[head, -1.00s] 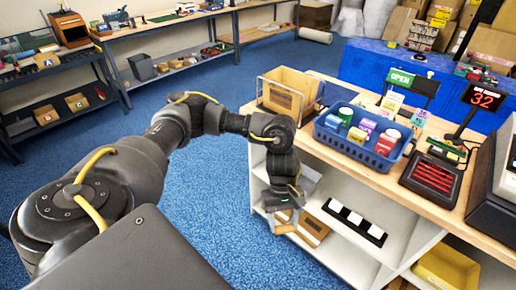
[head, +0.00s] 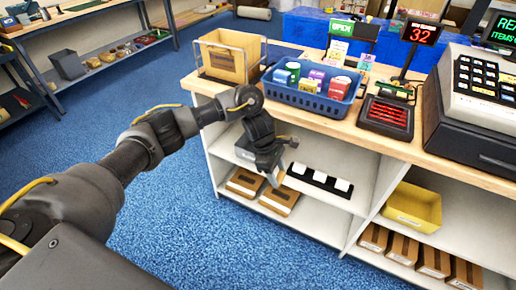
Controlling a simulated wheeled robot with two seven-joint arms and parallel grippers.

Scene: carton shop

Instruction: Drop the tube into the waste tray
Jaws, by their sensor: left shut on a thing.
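My left gripper (head: 271,170) hangs at the front of the counter's upper shelf, pointing down. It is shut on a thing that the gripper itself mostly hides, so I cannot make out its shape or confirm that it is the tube. A yellow open tray (head: 413,207), the only thing here that looks like a waste tray, sits on the shelf to the right. The gripper is well left of this tray and apart from it. My right gripper is not in view.
On the countertop (head: 367,131) stand a wooden box (head: 226,62), a blue basket (head: 310,101) of coloured containers and a cash register (head: 485,85). A black strip with white blocks (head: 320,183) and brown boxes (head: 279,199) lie on the shelf. A white upright divides the shelves.

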